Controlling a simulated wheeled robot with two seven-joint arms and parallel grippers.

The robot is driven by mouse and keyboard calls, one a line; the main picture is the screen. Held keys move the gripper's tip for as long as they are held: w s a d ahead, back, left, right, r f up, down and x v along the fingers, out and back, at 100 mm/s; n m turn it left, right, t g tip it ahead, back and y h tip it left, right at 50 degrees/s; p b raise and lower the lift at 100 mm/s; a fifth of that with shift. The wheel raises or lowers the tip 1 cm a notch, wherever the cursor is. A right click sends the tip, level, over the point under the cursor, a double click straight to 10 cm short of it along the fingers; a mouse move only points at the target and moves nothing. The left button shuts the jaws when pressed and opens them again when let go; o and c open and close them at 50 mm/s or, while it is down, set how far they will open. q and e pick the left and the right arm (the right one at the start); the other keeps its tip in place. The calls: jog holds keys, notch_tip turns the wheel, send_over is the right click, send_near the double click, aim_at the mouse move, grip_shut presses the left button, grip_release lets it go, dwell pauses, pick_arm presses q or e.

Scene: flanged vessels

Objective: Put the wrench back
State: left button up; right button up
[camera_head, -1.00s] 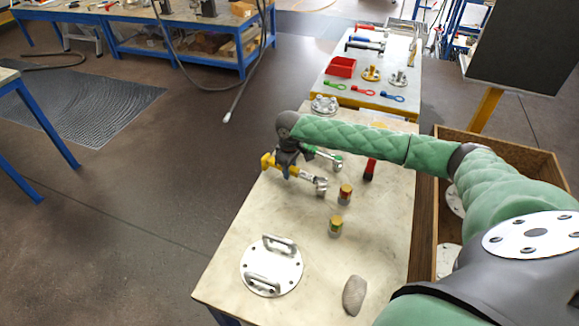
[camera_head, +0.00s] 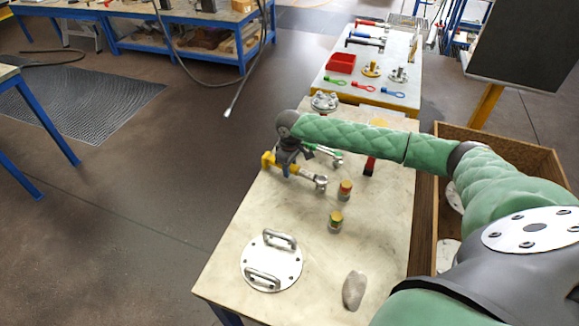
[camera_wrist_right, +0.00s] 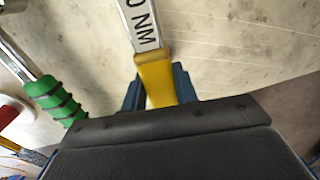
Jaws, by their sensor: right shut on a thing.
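My right gripper (camera_head: 287,163) is shut on the yellow handle of a wrench (camera_head: 306,177). The wrench has a silver head pointing right, over the pale table (camera_head: 225,262). I cannot tell whether it touches the tabletop. In the right wrist view the fingers (camera_wrist_right: 160,88) are around the yellow handle (camera_wrist_right: 155,75), and the silver shank with black lettering runs away from them. A second wrench with a green handle (camera_wrist_right: 52,97) lies beside it, partly hidden by my gripper in the head view. My left gripper is out of view.
Two small cans (camera_head: 345,190) (camera_head: 335,222) stand right of the wrench head. A round plate with two handles (camera_head: 271,262) and a grey stone (camera_head: 354,290) lie nearer. A red-and-black object (camera_head: 369,166) stands behind. The far table holds a red bin (camera_head: 341,63).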

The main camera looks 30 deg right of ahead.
jog(key=shift+f, duration=0.15)
jog(key=o, duration=1.6)
jog(key=shift+o, duration=0.2)
